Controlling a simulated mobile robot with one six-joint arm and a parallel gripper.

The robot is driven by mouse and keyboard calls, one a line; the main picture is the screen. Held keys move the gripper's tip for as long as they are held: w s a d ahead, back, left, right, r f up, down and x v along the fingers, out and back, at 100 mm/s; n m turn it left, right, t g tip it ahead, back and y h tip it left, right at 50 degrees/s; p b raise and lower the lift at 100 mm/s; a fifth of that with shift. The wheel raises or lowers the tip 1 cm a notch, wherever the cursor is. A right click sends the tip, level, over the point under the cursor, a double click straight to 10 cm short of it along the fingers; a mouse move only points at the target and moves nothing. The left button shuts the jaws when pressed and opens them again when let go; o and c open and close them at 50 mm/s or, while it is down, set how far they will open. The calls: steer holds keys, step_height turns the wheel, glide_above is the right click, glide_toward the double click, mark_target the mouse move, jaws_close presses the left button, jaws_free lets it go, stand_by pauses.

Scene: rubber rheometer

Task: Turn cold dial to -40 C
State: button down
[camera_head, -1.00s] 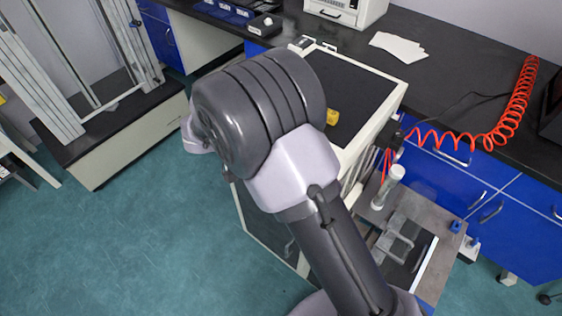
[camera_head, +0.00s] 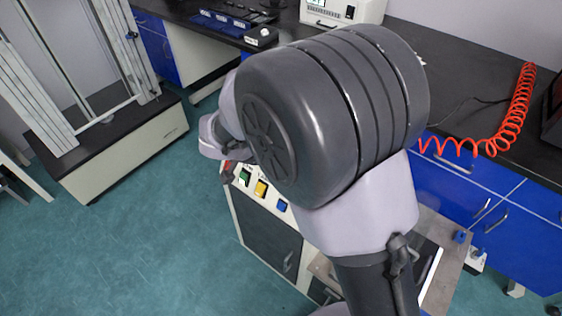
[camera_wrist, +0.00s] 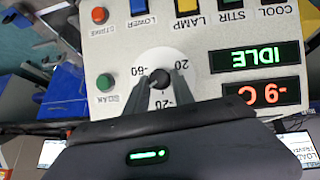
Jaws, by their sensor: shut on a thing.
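The cold dial (camera_wrist: 159,76) is a small dark knob on a round white scale, on a pale panel seen upside down in the wrist view. Scale marks such as -60, -20 and 20 are readable; the pointer is not clear. My gripper (camera_wrist: 161,90) has its two dark fingers closed on the knob from either side. A red display (camera_wrist: 262,94) reads -9 C and a green display (camera_wrist: 258,56) reads IDLE. In the head view my arm hides the dial and gripper.
Near the dial are a green button (camera_wrist: 105,82), an orange button (camera_wrist: 99,15), a blue button (camera_wrist: 138,6) and a yellow lamp button (camera_wrist: 186,5). A black worktop (camera_head: 462,92) with a red coiled hose (camera_head: 515,110) lies to the right. Teal floor is clear at left.

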stand_by(0.5)
steer(key=c, duration=1.1)
jaws_free()
steer(key=p+v, duration=0.6)
steer(key=v, duration=1.1)
steer(key=shift+s+r, duration=0.2)
